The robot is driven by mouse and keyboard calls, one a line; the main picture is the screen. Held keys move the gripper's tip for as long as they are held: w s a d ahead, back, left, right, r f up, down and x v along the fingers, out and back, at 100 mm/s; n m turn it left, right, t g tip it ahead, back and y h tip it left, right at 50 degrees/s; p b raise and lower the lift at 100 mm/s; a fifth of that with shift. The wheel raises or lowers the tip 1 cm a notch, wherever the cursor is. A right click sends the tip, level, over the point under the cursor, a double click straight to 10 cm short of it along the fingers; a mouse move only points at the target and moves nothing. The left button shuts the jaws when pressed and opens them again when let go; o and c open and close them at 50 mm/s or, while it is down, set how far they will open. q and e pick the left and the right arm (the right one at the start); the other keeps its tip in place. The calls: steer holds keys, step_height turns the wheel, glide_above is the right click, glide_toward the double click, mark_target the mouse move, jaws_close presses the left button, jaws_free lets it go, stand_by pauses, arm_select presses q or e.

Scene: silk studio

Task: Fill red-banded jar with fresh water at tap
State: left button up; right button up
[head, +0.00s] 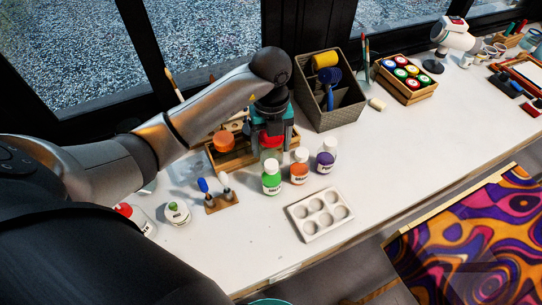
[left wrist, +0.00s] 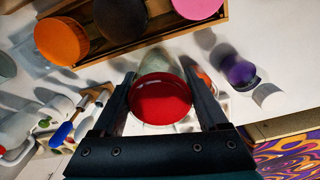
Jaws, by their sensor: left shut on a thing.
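The jar with red on its upper part (head: 270,140) stands or hangs just above the white worktop, behind the row of paint bottles. I cannot tell whether its base touches the surface. My left gripper (head: 270,128) reaches down from above with its fingers on either side of the jar. In the left wrist view the jar's round red top (left wrist: 160,98) sits between the two fingers (left wrist: 163,92), which are shut on it. The jar's lower part is mostly hidden. No tap is in view. My right gripper is not in view.
Green (head: 271,183), orange (head: 299,172) and purple (head: 327,161) bottles stand close in front. A wooden tray with lidded jars, one orange (head: 224,141), is behind left. A divided bin (head: 348,108) is behind right. A white palette (head: 305,228) lies nearer; worktop to its right is clear.

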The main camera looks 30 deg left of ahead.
mark_target(271, 157)
arm_select(q)
steer(key=shift+f+b, duration=0.3)
steer(key=shift+f, duration=1.85)
steer(key=shift+f, duration=0.1)
steer(key=o, duration=1.6)
steer(key=shift+c, duration=0.2)
